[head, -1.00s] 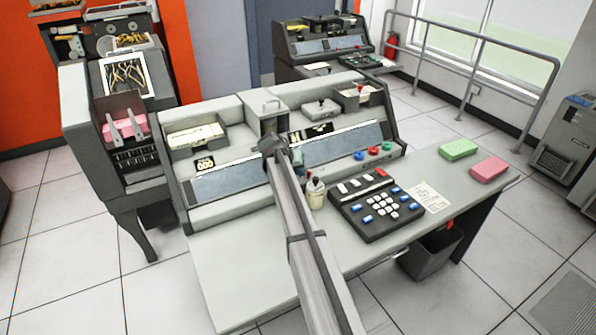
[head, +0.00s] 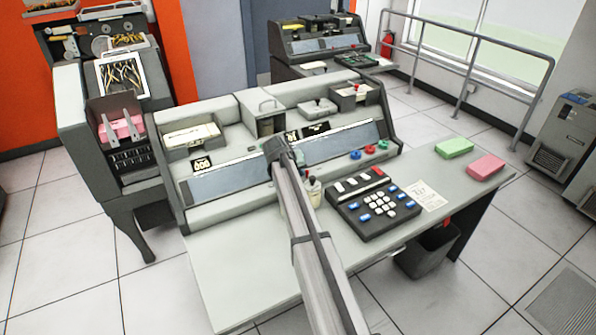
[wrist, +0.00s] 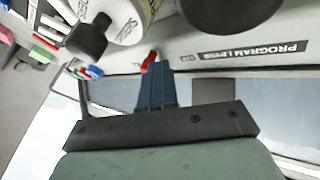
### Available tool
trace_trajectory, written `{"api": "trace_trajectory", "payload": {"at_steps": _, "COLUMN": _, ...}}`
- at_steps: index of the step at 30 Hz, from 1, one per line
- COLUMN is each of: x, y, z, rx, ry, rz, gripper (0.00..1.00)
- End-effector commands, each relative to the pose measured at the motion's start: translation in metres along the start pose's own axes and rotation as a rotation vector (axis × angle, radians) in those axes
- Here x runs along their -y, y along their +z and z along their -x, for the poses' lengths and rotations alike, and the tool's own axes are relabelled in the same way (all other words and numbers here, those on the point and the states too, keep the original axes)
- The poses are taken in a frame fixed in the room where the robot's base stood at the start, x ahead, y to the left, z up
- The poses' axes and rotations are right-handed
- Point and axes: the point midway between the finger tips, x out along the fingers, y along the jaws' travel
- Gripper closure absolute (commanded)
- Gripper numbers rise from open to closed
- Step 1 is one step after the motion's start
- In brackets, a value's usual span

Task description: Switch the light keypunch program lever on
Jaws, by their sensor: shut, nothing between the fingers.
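The light keypunch (head: 223,185) is the pale grey desk machine in the middle of the head view. In the wrist view a small red lever (wrist: 150,61) stands on its pale front strip, beside an upside-down label reading PROGRAM LEVER (wrist: 255,52). My gripper (wrist: 153,68) has its blue fingers together and empty, with the tips right at the red lever. I cannot tell whether they touch it. In the head view my arm covers the lever and most of the gripper.
A bottle (wrist: 118,18) stands close to the fingers, with a dark round object (wrist: 230,10) beside it. A black keypad (head: 375,197) lies on the desk right of my arm. Green (head: 454,147) and pink (head: 486,167) blocks lie at the desk's right end. The desk's left front is clear.

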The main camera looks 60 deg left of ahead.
Motion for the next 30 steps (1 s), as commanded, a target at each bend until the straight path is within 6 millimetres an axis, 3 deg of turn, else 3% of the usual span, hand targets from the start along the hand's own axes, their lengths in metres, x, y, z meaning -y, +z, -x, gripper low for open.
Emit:
{"api": "trace_trajectory", "payload": {"at_steps": 15, "x": -0.026, "y": 0.012, "z": -0.007, "rx": -0.177, "ry": -0.176, "rz": 0.337, "gripper": 1.00}}
{"api": "trace_trajectory", "payload": {"at_steps": 30, "x": -0.037, "y": 0.013, "z": -0.013, "rx": -0.289, "ry": -0.295, "rz": 0.566, "gripper": 1.00}}
